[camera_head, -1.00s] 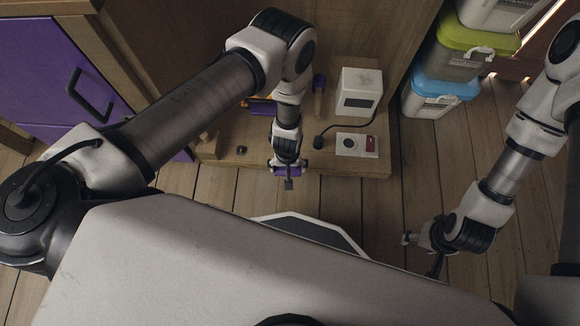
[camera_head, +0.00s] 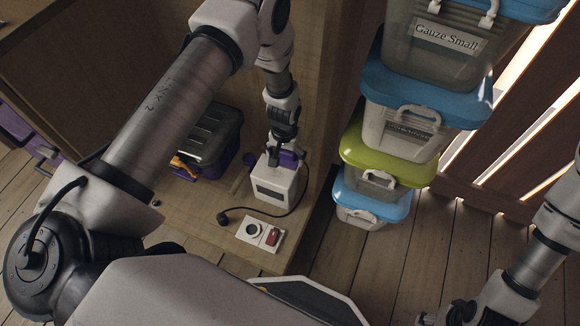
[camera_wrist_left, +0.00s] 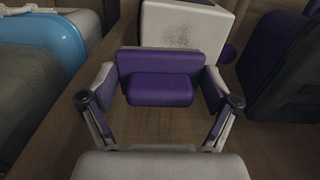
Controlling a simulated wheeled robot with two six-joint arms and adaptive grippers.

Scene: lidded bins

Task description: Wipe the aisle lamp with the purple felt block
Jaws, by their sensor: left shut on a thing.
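The aisle lamp, which I take to be the white box (camera_head: 272,190) with a dark front panel, stands on the low wooden shelf. In the left wrist view the lamp (camera_wrist_left: 205,22) shows a brownish smudge on its pale face. My left gripper (camera_head: 281,153) is shut on the purple felt block (camera_head: 289,158), at the top of the lamp. In the left wrist view the block (camera_wrist_left: 160,88) sits between the two fingers, in front of the smudged face. I cannot tell whether it touches. My right gripper (camera_head: 432,318) is at the bottom edge, partly cut off.
A switch panel (camera_head: 259,234) with a red switch and a black cable lie in front of the lamp. A dark lidded bin (camera_head: 209,135) with purple parts stands left of it. Stacked lidded bins (camera_head: 398,148) stand right, beyond the shelf's side. Wooden floor is open at lower right.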

